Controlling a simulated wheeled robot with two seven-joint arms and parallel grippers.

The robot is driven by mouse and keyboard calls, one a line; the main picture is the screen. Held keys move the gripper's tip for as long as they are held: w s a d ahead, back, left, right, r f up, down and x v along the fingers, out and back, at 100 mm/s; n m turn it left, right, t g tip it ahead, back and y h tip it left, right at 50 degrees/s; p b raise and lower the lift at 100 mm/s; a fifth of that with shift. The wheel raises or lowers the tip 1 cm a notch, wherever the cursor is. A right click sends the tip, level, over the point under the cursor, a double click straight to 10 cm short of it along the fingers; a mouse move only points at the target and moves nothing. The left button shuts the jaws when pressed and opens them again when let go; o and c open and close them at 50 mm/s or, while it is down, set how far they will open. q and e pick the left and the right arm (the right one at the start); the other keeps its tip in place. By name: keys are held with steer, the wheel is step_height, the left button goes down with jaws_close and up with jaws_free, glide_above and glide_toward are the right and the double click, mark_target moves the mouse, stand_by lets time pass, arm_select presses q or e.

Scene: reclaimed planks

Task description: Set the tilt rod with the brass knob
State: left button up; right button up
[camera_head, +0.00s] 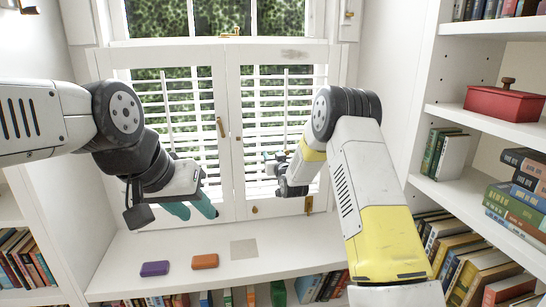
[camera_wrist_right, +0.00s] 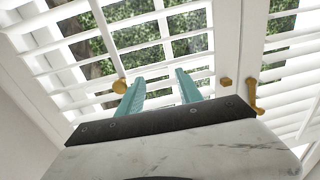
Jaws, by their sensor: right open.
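A round brass knob (camera_wrist_right: 120,86) shows in the right wrist view at the lower end of a thin white tilt rod (camera_wrist_right: 102,30) on the shutter. My right gripper (camera_wrist_right: 159,78) is open and empty, with its teal fingers apart. The knob lies just left of its left finger, outside the gap; I cannot tell whether they touch. In the head view my right gripper (camera_head: 272,157) is in front of the right shutter panel and hides part of its rod (camera_head: 286,95). My left gripper (camera_head: 193,208) hangs before the left panel, its fingers apart and empty.
A square brass piece (camera_wrist_right: 225,81) and a brass hook (camera_wrist_right: 256,97) sit on the shutter frame. The white sill holds a purple block (camera_head: 155,268), an orange block (camera_head: 205,261) and a beige square (camera_head: 244,249). Bookshelves flank the window; a red box (camera_head: 504,103) stands right.

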steer(key=c, duration=0.7)
steer(key=shift+d, duration=0.15)
jaws_close()
stand_by(0.3)
steer(key=shift+o, duration=2.2)
jaws_free()
steer(key=shift+d, duration=0.1)
steer(key=o, duration=0.3)
steer(key=shift+a, duration=0.2)
